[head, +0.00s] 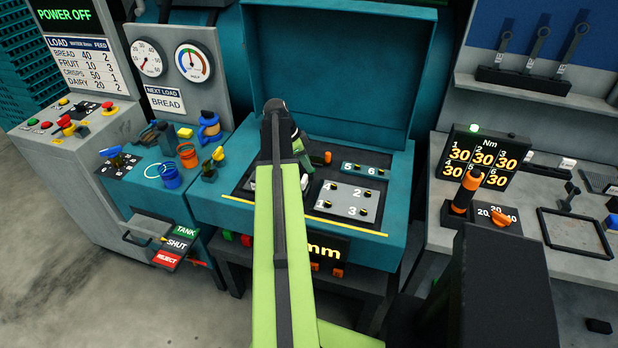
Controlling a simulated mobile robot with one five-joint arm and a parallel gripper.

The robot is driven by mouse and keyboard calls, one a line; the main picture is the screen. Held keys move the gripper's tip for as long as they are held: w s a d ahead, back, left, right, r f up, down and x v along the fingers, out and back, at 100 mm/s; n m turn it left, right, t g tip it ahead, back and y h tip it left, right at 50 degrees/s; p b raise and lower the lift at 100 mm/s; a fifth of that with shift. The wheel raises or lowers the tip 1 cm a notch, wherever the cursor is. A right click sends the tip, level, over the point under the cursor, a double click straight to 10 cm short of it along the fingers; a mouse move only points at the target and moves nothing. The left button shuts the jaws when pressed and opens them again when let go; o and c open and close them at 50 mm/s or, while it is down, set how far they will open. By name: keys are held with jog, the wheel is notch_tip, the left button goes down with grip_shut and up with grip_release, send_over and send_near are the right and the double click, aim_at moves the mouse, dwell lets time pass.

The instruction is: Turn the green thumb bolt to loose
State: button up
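My lime and black arm rises through the middle of the head view and bends over the open teal machine box (215,205). Its end, with my gripper (304,181), is low over the dark tray inside, left of the grey numbered plate (345,200). The fingers are small and partly behind my arm, so I cannot tell whether they are open or shut, or touching anything. I cannot clearly make out the green thumb bolt; my arm covers that part of the box. An orange knob (328,157) shows just right of my gripper.
The raised teal lid (345,70) stands behind the box. A teal bench with blue (169,177) and orange (188,156) cups is at left. At right, a grey bench holds a torque display (484,157) and an orange-handled tool (465,192). Yellow-tipped bolts dot the plate.

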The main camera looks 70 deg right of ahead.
jog(key=shift+b+x, duration=0.5)
jog(key=shift+x, duration=0.75)
jog(key=shift+r, duration=0.1)
grip_shut()
